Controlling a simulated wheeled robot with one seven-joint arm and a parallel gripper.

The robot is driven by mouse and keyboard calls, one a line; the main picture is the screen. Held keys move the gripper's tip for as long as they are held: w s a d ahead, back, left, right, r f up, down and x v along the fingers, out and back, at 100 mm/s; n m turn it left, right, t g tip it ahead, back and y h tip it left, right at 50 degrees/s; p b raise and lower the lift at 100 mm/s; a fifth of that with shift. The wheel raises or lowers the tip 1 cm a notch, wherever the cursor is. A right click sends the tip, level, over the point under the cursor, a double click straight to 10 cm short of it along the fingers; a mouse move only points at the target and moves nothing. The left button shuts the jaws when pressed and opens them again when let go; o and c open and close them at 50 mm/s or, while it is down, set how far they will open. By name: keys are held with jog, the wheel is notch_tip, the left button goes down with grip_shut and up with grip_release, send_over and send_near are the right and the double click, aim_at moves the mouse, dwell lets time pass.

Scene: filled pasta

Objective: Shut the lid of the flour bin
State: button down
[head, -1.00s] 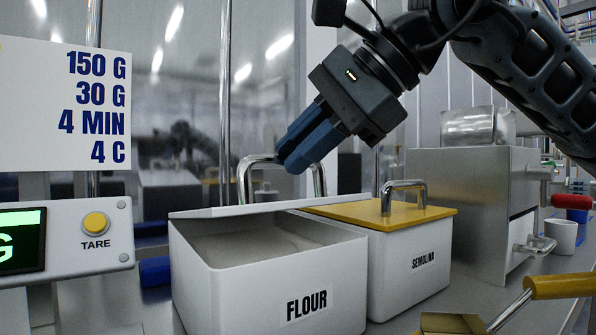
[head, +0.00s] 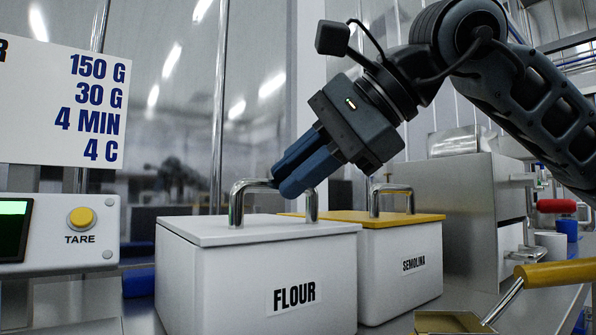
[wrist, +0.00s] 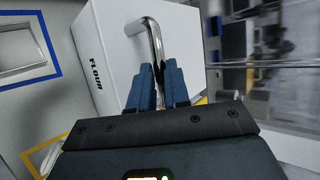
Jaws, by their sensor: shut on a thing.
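The white flour bin (head: 257,277) stands at the middle of the counter, with FLOUR on its front. Its white lid (head: 255,231) lies flat across the top and covers the opening. The lid has a steel loop handle (head: 237,205). My gripper (head: 283,183) is shut on this handle from the right and above. In the wrist view my two blue fingers (wrist: 160,88) close around the handle's steel bar (wrist: 153,42), and the bin (wrist: 110,50) shows behind them. The fingers hide part of the handle.
A white semolina bin (head: 398,272) with a yellow lid (head: 405,219) stands close on the right. A scale panel (head: 58,233) is at the left. A yellow-handled scoop (head: 553,273) lies front right. A steel machine (head: 470,220) stands behind.

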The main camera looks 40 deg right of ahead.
jog(key=shift+s+f+g, duration=0.2)
jog(key=shift+f+g, duration=0.1)
jog(key=shift+f, duration=0.25)
jog(key=c, duration=1.4)
grip_release()
jog(key=o, duration=0.3)
jog(key=shift+r, duration=0.1)
jog(key=shift+r, duration=0.1)
jog(key=shift+s+d+r, duration=0.1)
jog(key=shift+d+r, duration=0.05)
jog(key=shift+r, duration=0.05)
jog(key=p+v, duration=0.2)
jog(key=v, duration=0.5)
jog(key=shift+s, duration=0.15)
jog(key=shift+f, duration=0.15)
jog(key=shift+s, duration=0.1)
